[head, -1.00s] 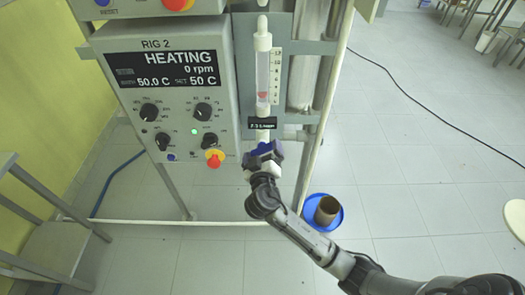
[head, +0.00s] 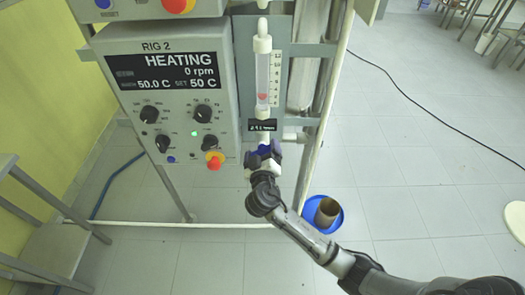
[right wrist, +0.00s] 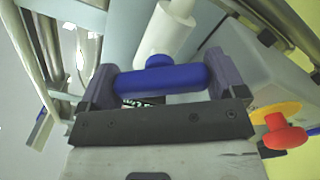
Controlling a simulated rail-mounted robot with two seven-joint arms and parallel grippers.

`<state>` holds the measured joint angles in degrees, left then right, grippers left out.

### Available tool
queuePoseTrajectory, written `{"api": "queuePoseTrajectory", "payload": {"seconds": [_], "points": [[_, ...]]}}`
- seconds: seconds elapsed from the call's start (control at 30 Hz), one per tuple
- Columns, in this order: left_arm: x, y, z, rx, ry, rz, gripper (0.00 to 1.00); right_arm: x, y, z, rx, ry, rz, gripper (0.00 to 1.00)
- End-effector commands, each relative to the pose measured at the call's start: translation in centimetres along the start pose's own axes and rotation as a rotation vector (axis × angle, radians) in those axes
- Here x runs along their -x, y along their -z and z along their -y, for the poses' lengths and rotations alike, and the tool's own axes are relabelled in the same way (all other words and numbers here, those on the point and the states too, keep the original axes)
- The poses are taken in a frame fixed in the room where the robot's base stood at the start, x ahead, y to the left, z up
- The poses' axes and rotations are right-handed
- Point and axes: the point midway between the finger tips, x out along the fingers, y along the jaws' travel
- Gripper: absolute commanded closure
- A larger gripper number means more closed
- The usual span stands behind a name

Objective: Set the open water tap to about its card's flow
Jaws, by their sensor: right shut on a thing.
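The water tap has a blue bar handle (right wrist: 165,79) below a white body (right wrist: 168,30) in the right wrist view. My right gripper (head: 263,160) is shut on this handle, one finger at each end of the bar. In the head view the gripper hides most of the tap. Above it stands a clear flow tube (head: 263,75) with a white cap and a scale plate beside it. A small red float (head: 262,97) sits low in the tube. A black label (head: 262,126) is under the tube; its small text is hard to read. My left gripper is not in view.
The rig's control box (head: 172,95) reads RIG 2, HEATING, 0 rpm, 50 C, with several black knobs. A red stop button (head: 214,162) sits close left of the gripper.

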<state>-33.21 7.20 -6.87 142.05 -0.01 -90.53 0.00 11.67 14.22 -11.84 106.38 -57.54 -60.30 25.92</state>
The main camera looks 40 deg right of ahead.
Motion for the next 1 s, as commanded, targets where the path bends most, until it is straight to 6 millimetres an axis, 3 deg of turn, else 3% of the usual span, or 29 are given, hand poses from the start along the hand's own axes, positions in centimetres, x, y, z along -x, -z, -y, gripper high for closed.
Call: {"api": "queuePoseTrajectory", "payload": {"seconds": [0.03, 0.2, 0.57, 0.6, 0.7, 1.0], "points": [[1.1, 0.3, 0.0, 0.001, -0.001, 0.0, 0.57, 0.0, 0.4, -0.3, 0.035, 0.0, 0.004, 0.34], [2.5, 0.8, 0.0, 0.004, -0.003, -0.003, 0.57, 0.0, 0.3, -0.2, 0.161, 0.001, 0.004, 0.35], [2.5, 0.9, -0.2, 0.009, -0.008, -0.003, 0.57, 0.0, 0.1, 0.0, 0.201, 0.0, -0.001, 0.34], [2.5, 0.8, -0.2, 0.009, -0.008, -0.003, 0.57, 0.0, 0.1, 0.0, 0.201, 0.0, -0.001, 0.09], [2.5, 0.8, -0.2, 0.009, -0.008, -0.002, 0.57, 0.0, 0.1, 0.0, 0.2, 0.0, 0.0, 0.0], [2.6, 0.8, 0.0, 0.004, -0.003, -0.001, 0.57, 0.5, 0.1, 0.0, 0.199, 0.002, 0.0, 0.0]]}}
